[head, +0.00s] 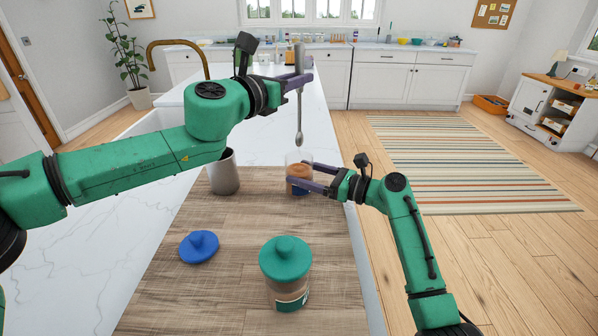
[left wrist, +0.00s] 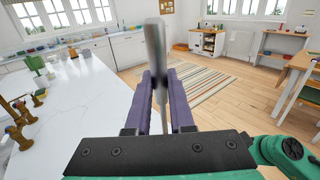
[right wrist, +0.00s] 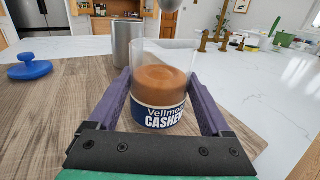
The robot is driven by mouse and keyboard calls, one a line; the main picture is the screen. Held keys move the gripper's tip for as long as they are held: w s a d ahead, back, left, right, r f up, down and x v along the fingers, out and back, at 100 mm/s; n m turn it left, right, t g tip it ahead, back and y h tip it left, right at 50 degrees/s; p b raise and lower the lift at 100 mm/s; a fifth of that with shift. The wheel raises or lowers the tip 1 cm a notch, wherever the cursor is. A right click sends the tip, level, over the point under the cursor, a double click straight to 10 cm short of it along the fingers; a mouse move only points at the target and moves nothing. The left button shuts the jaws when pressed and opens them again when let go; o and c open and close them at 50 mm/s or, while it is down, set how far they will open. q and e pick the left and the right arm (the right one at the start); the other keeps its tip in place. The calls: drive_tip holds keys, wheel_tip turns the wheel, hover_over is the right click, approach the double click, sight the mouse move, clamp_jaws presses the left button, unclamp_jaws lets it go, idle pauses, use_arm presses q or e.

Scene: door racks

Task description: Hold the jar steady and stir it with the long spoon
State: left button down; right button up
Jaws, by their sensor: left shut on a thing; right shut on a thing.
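The open jar (head: 299,178), clear with brown contents and a blue label, stands on the wooden board. My right gripper (head: 297,184) is shut around its sides. In the right wrist view the jar (right wrist: 160,88) sits upright between the purple fingers, its label partly readable as "CASHEW". The long grey spoon (head: 299,115) hangs upright with its bowl end down, above the jar's mouth and apart from it. My left gripper (head: 299,80) is shut on the spoon's upper handle. The spoon (left wrist: 157,60) also shows between the left fingers. Its bowl (right wrist: 169,5) is at the top edge of the right wrist view.
A grey metal cup (head: 223,172) stands left of the jar. A blue lid (head: 199,247) lies on the wooden board (head: 225,290). A second jar with a green lid (head: 286,260) stands at the front. The counter's right edge runs close beside the jar.

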drive_tip(key=o, duration=1.5)
drive_tip(key=shift+c, duration=0.2)
drive_tip(key=v, duration=1.2)
